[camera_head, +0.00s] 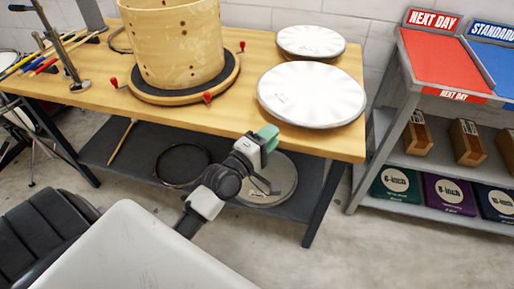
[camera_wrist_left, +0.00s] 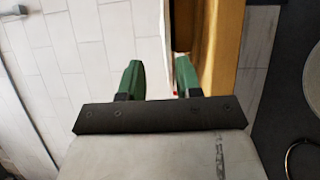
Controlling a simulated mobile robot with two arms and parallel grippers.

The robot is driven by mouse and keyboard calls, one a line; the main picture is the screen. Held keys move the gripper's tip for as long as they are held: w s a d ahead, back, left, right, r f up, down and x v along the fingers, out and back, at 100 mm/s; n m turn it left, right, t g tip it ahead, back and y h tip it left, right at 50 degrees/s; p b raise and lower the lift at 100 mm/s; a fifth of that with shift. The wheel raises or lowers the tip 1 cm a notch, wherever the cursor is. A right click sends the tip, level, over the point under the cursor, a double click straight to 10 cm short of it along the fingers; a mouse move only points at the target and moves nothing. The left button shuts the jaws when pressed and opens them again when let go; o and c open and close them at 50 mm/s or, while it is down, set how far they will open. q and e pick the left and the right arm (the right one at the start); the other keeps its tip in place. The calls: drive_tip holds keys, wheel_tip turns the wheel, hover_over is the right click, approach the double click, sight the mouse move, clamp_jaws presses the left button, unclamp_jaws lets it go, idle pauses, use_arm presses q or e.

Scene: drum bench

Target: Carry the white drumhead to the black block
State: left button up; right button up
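Two white drumheads lie on the wooden bench: a larger one (camera_head: 312,95) near its right front edge and a smaller one (camera_head: 311,42) behind. My left gripper (camera_head: 267,160) is at the bench's front edge, just below and left of the larger drumhead's rim, and looks apart from it. In the left wrist view its two green fingers (camera_wrist_left: 160,78) stand apart with nothing clearly held between them. I cannot clearly pick out a black block; a dark box (camera_head: 497,203) sits on the rack's low shelf. My right gripper is not in view.
A wooden drum shell (camera_head: 175,45) stands on a black round base on the bench (camera_head: 235,112). A black hoop (camera_head: 183,165) and another round head (camera_head: 275,182) lie on the shelf below. The grey rack (camera_head: 385,135) at right has red and blue trays, with boxes below.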

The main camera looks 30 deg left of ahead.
use_arm(q)
drive_tip(key=v, duration=0.5)
drive_tip(key=shift+s, duration=0.3)
drive_tip(key=shift+f, duration=0.1)
drive_tip(key=s+f+m+g+y, duration=0.1)
drive_tip(key=s+f+m+g, duration=0.15)
drive_tip(key=f, duration=0.85)
drive_tip(key=s+f+m+g+y, duration=0.1)
drive_tip(key=s+f+m+g, duration=0.15)
drive_tip(key=f, duration=0.85)
drive_tip(key=s+f+m+g, duration=0.2)
drive_tip(key=f+g, duration=0.1)
drive_tip(key=f, duration=0.8)
drive_tip(key=s+f+m+g, duration=0.3)
drive_tip(key=s+f, duration=0.4)
drive_tip(key=s, duration=0.2)
drive_tip(key=s+d+f+m+g+y, duration=0.1)
drive_tip(key=s+f+m+g, duration=0.2)
drive_tip(key=s+f, duration=0.3)
drive_tip(key=s+f+m+g, duration=0.3)
drive_tip(key=s+f+m, duration=0.2)
drive_tip(key=s, duration=0.9)
wheel_tip(320, 180, down, 3)
drive_tip(key=shift+s+d+r+g+y, duration=0.15)
drive_tip(key=shift+s+d+g+y, duration=0.05)
drive_tip(key=shift+g+y, duration=0.1)
drive_tip(key=shift+r, duration=0.1)
